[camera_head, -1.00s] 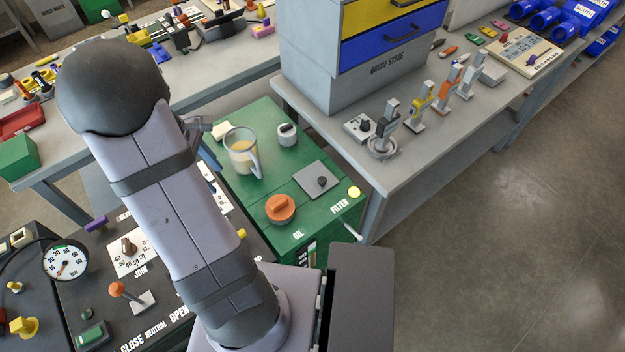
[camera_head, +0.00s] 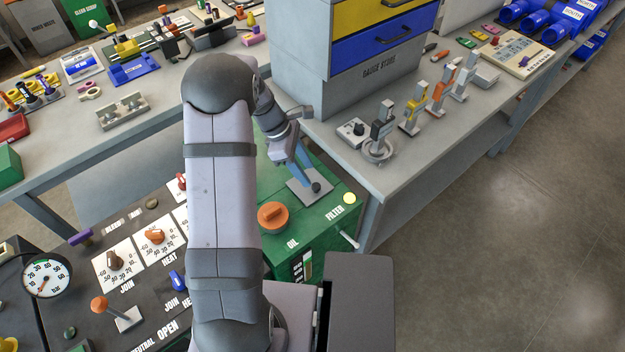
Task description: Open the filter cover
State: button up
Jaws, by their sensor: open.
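The filter cover (camera_head: 297,194) is a grey square plate with a dark round knob (camera_head: 316,187), lying on the green cabinet top beside the word FILTER. It appears flat and closed. My gripper (camera_head: 305,178) points down over the cover, with its fingers close to the left and far side of the knob. The gripper is open, and its fingers hide part of the plate. I cannot tell whether a finger touches the knob or plate.
An orange oil cap (camera_head: 273,216) sits left of the cover. A pale yellow disc (camera_head: 349,198) and a white-tipped lever (camera_head: 350,240) are to the right. The grey bench (camera_head: 400,175) with gauges and the drawer unit (camera_head: 360,85) stand close behind.

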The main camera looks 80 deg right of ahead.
aim_at(316, 185)
jog(key=shift+p+x, duration=0.7)
jog(key=shift+x, duration=2.2)
grip_shut()
